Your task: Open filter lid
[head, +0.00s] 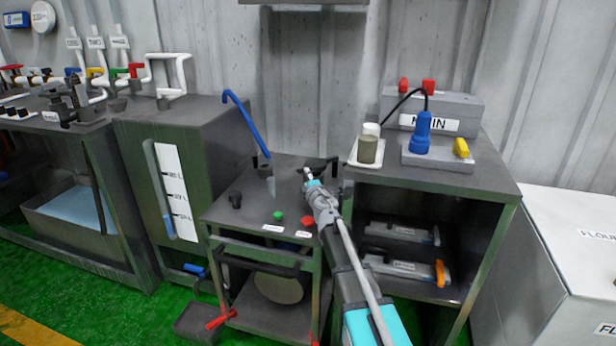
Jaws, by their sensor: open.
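My arm reaches in from the bottom right of the head view, over the low metal cabinet (246,205) in the middle. My gripper (308,174) is at the back right of the cabinet's top, open, with nothing seen between its fingers. A dark flat part (322,163) shows just beyond it; I cannot tell whether they touch. No part is clearly marked as the filter lid. My arm hides the cabinet's right side.
A shelf unit (500,184) stands close on the right, with a blue plug (421,135). A tank (190,130) stands on the left.

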